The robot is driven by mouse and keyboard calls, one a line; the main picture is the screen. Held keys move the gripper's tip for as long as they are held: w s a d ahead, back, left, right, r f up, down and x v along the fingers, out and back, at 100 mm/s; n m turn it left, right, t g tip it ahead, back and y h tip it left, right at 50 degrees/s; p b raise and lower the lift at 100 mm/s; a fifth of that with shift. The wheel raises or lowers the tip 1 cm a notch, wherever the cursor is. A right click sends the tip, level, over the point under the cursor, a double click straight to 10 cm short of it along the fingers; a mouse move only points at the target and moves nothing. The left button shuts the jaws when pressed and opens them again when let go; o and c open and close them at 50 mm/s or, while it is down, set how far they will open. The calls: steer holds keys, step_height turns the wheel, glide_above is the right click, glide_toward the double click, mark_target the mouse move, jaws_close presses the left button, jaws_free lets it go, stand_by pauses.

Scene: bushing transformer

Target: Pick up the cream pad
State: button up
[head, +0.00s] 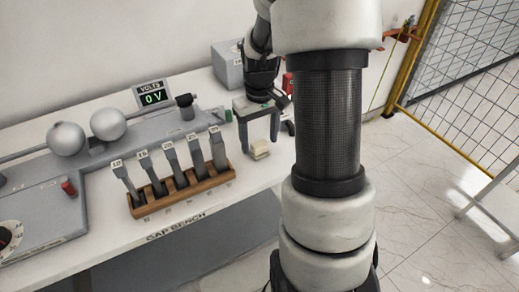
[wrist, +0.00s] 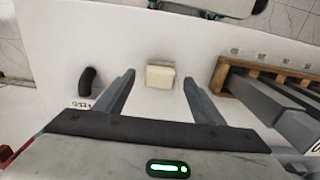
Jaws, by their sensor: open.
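The cream pad (head: 259,148) is a small pale block on the white bench top, to the right of the wooden rack. In the wrist view the cream pad (wrist: 160,76) lies ahead of and between my two fingers. My gripper (head: 260,146) points down over it with its fingers apart. In the wrist view my gripper (wrist: 158,88) is open, and nothing is held. The fingers show on both sides of the pad with gaps; I cannot tell how far above the bench their tips are.
A wooden rack (head: 183,194) with several grey upright gauges stands left of the pad; it shows on the right in the wrist view (wrist: 232,77). A small black curved object (wrist: 88,80) lies on the other side. The bench's front edge (head: 245,203) is close.

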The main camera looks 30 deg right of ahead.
mark_target(259, 144)
step_height(259, 144, down, 2)
steer(key=shift+f, duration=0.25)
steer(key=c, duration=1.1)
step_height(259, 144, up, 10)
steer(key=shift+r+p, duration=0.1)
steer(key=shift+p, duration=0.35)
